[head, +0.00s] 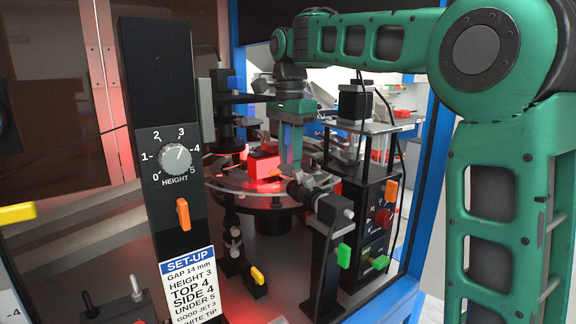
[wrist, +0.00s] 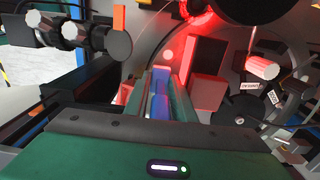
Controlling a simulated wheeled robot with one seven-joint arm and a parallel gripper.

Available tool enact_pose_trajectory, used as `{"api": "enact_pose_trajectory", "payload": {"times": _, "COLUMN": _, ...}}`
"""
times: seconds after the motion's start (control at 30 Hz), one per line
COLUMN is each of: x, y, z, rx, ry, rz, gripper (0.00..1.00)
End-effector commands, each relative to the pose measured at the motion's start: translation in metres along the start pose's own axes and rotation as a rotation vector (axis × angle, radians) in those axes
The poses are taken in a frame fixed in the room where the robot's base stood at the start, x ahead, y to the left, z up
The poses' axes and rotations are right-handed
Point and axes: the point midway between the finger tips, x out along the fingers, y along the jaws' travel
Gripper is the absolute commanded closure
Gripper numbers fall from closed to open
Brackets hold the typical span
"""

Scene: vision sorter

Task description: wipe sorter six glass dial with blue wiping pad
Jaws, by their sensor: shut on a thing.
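The glass dial (head: 228,179) is the round see-through disc inside the sorter, lit red near its middle. My gripper (head: 291,150) points down over the dial in the head view. In the wrist view my gripper (wrist: 158,88) is shut on the blue wiping pad (wrist: 158,100), which is mostly hidden between the fingers. I cannot tell whether the pad touches the glass.
A red-lit block (head: 264,163) stands at the dial beside my gripper. A camera (head: 330,205) on a post stands close at the front right. A black post with a height knob (head: 176,158) rises at left. A blue frame post (head: 417,190) is at right.

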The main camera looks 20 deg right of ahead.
Motion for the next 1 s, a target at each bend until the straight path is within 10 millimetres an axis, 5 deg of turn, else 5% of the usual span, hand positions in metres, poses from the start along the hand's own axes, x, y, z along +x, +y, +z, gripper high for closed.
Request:
{"api": "enact_pose_trajectory", "payload": {"times": 0.7, "x": -0.063, "y": 0.001, "z": -0.005, "rx": 0.009, "ry": 0.002, "rz": -0.008, "gripper": 1.0}}
{"api": "enact_pose_trajectory", "payload": {"times": 1.0, "x": -0.068, "y": 0.003, "z": -0.01, "rx": 0.016, "ry": 0.001, "rz": -0.006, "gripper": 1.0}}
